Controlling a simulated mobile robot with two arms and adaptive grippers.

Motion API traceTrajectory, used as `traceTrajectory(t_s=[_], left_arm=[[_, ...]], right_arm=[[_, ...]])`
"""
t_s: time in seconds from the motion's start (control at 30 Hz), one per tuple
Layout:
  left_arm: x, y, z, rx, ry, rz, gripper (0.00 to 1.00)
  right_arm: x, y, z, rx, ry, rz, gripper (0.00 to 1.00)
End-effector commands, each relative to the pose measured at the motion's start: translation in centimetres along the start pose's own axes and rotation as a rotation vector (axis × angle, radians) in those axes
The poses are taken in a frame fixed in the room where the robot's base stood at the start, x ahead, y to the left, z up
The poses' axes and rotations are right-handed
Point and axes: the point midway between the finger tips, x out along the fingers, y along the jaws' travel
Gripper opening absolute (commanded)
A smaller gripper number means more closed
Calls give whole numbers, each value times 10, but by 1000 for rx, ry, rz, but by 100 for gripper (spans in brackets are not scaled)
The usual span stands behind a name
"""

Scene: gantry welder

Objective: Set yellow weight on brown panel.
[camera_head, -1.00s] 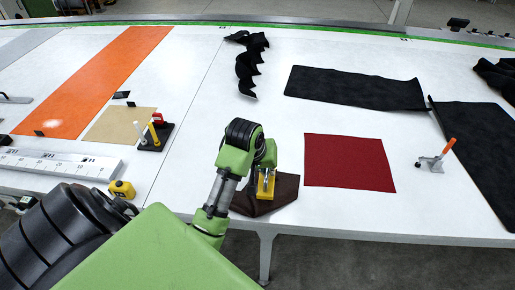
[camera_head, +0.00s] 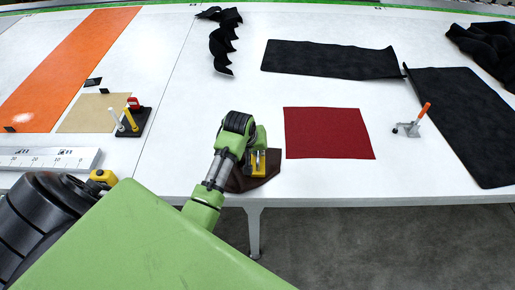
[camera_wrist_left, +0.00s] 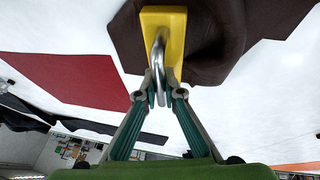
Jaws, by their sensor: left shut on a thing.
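The yellow weight (camera_head: 258,164) is a small yellow block with a metal handle. In the left wrist view the yellow weight (camera_wrist_left: 176,21) shows against the brown panel (camera_wrist_left: 222,45), with my left gripper (camera_wrist_left: 161,98) shut on its curved metal handle. In the head view my left gripper (camera_head: 257,150) is at the weight, over the brown panel (camera_head: 240,184). The panel is a dark brown piece lying near the table's front edge, partly hidden by my arm. I cannot tell whether the weight touches the panel. My right gripper is not in view.
A dark red square (camera_head: 327,133) lies right of the weight. A toggle clamp with an orange handle (camera_head: 412,122) and black sheets (camera_head: 330,60) are farther right and back. A beige square (camera_head: 92,114), a stand with colored tools (camera_head: 131,119) and a ruler (camera_head: 47,158) are left.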

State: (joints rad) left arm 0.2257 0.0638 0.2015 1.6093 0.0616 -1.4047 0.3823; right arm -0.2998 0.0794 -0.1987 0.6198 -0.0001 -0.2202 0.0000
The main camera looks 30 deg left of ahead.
Motion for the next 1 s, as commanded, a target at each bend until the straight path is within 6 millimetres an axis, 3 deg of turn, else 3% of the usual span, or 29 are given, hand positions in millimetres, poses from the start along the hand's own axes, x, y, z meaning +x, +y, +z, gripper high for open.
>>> traceTrajectory(t_s=[0.73, 0.8, 1.0], left_arm=[[14, -6, 10, 1, -11, -8, 0], [16, -7, 14, 1, -20, -11, 24], [16, -6, 13, 0, -20, -9, 25]], right_arm=[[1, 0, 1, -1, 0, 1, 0], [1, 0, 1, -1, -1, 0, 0], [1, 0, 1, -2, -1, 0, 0]])
